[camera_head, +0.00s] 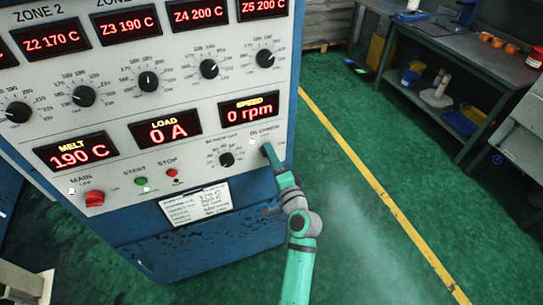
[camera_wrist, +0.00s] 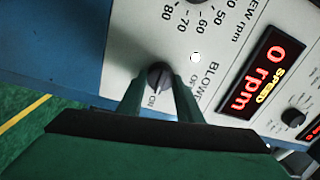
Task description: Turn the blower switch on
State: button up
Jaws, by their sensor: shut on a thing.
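The blower switch (camera_wrist: 158,75) is a small dark knob at the lower right of the control panel. The OFF and ON labels lie close around it in the wrist view, with ON just below the knob between my fingers. Which way its pointer faces is hard to make out. My gripper (camera_wrist: 160,88) has its two green fingers on either side of the knob, shut on it. In the head view, my gripper (camera_head: 269,156) reaches the panel's right edge and hides the switch. A pale round lamp (camera_wrist: 195,58) sits beside the blower label.
The speed display (camera_head: 249,108) reads 0 rpm above the switch. The screw speed knob (camera_head: 227,159) is close to its left. The red main switch (camera_head: 94,198) and start and stop buttons are farther left. Green floor is open to the right, before a workbench (camera_head: 450,45).

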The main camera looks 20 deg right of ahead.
jog(key=o, duration=1)
jog(key=shift+a, duration=0.1)
jog(key=shift+o, duration=0.2)
jog(key=shift+s, duration=0.1)
jog(key=s, duration=1)
jog(key=shift+s+d+f, duration=0.2)
jog(key=shift+s+d, duration=0.1)
jog(key=shift+s, duration=0.05)
jog(key=shift+a, duration=0.1)
